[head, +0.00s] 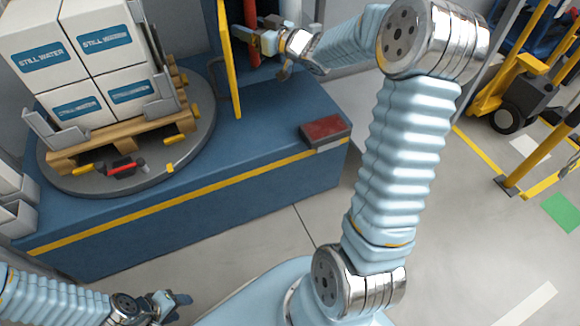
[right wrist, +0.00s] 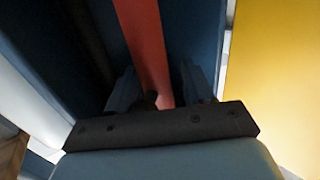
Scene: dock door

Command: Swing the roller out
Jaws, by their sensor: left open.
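A red upright bar (head: 251,32), which looks like the roller, stands at the top of the head view behind a yellow upright panel (head: 230,60). My right gripper (head: 262,40) is at this bar. In the right wrist view the red bar (right wrist: 146,40) runs down between the two fingers of my right gripper (right wrist: 160,90). Whether the fingers press on the bar is not clear. My left gripper (head: 180,303) is open and empty at the lower left, low beside the blue base and far from the bar.
A round turntable (head: 150,182) carries a wooden pallet (head: 120,145) with white boxes (head: 85,50) on a blue base (head: 215,195). A dark red block (head: 326,129) sits on the base's right end. Yellow equipment (head: 515,80) stands at the right.

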